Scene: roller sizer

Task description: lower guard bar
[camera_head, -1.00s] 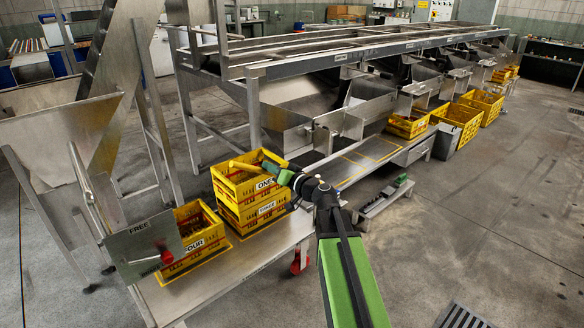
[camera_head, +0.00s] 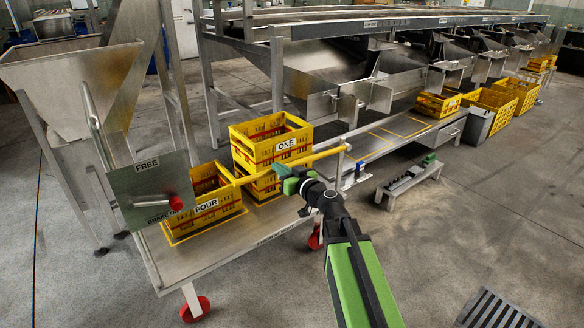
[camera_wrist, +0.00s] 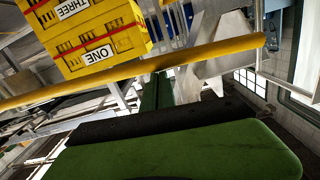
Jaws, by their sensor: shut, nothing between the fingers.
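The yellow guard bar (camera_head: 312,159) runs in front of the stacked crates and reaches a thin upright post (camera_head: 342,160) at its right end. In the wrist view the bar (camera_wrist: 130,70) crosses between my gripper and the crates, sloping up to the right, with its free-looking end by a thin post. My gripper (camera_head: 281,172) is shut and empty, just below the bar's middle in the head view. In the wrist view its green parts (camera_wrist: 156,92) fill the lower picture. I cannot tell whether it touches the bar.
Yellow crate ONE (camera_head: 290,144) stands stacked behind the bar, and crate FOUR (camera_head: 208,206) is at its left. A metal sign plate (camera_head: 150,190) with a red knob stands left of crate FOUR. Open floor is at the right.

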